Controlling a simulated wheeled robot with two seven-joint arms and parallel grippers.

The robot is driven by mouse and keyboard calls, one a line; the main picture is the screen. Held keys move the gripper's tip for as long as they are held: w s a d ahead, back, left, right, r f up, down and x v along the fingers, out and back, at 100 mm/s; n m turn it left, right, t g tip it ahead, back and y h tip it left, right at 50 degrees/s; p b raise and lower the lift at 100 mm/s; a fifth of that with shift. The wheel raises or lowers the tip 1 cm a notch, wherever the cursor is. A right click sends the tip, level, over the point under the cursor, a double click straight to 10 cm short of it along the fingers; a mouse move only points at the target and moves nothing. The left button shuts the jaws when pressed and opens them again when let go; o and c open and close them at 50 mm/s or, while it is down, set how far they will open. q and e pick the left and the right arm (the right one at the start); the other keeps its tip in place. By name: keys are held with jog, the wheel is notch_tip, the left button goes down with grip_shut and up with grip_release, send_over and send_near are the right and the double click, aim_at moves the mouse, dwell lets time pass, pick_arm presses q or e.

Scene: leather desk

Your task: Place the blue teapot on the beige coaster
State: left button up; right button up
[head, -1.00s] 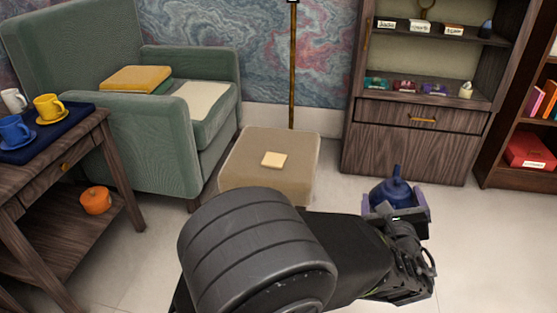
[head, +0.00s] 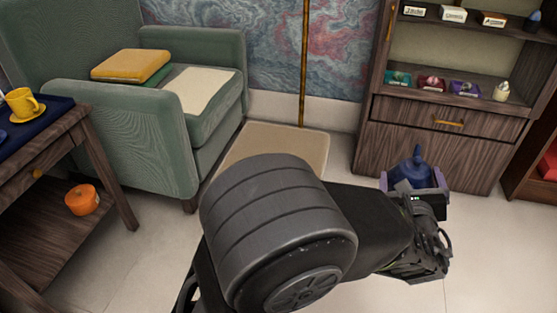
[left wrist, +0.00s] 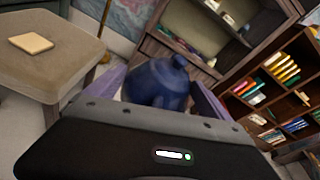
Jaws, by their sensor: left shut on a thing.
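The blue teapot (head: 414,174) is held between the fingers of my left gripper (head: 415,185), above the floor in front of the shelf cabinet. In the left wrist view the teapot (left wrist: 158,82) sits between the two purple fingers, with its lid knob up and slightly tilted in the picture. The beige coaster (left wrist: 31,43) lies on the top of the ottoman in the left wrist view, left of the gripper and apart from it. In the head view my own arm hides the coaster. My right gripper is in neither view.
The ottoman (head: 300,140) stands between the green armchair (head: 140,130) and the cabinet (head: 445,115). A side table (head: 88,127) at left holds a yellow cup (head: 21,103), with an orange pot (head: 82,199) on its lower shelf. Floor is clear at lower right.

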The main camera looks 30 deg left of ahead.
pick_arm(q)
jog(key=shift+r, duration=0.1)
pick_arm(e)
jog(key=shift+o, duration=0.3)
